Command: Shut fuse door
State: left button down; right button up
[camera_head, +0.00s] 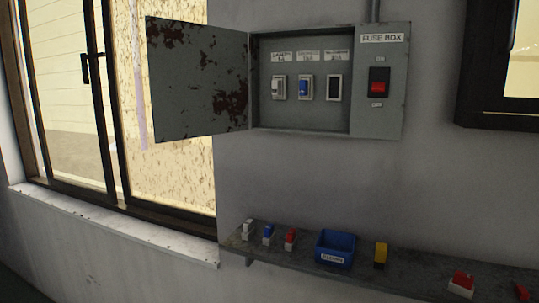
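The fuse box (378,115) is a grey metal box fixed to the wall, with a "FUSE BOX" label at its upper right. Its door (198,85) is grey with rust patches, hinged at the left and swung wide open to the left. Inside are a white fuse (278,87), a blue fuse (305,87) and a dark, empty-looking slot (334,88). A red switch (379,82) sits on the box's right panel. Neither of my grippers is in view.
A shelf (405,272) below holds small white, blue and red fuses, a blue bin (335,248), a yellow-and-black item (380,255) and a red-and-white item (461,284). A window (100,100) is behind the door at left. The wall between box and shelf is clear.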

aim_at(198, 75)
jog(key=i+j+z, duration=0.1)
jog(key=z, duration=0.65)
jog(key=j+z, duration=0.3)
jog(key=j, duration=0.2)
jog(key=j+z, duration=0.3)
jog(key=j, duration=0.2)
jog(key=j+z, duration=0.1)
jog(key=j, duration=0.85)
jog(key=k+j+z, duration=0.15)
jog(key=j, duration=0.8)
jog(key=k+l+u, duration=0.1)
jog(key=k+u, duration=0.3)
jog(key=i, duration=0.4)
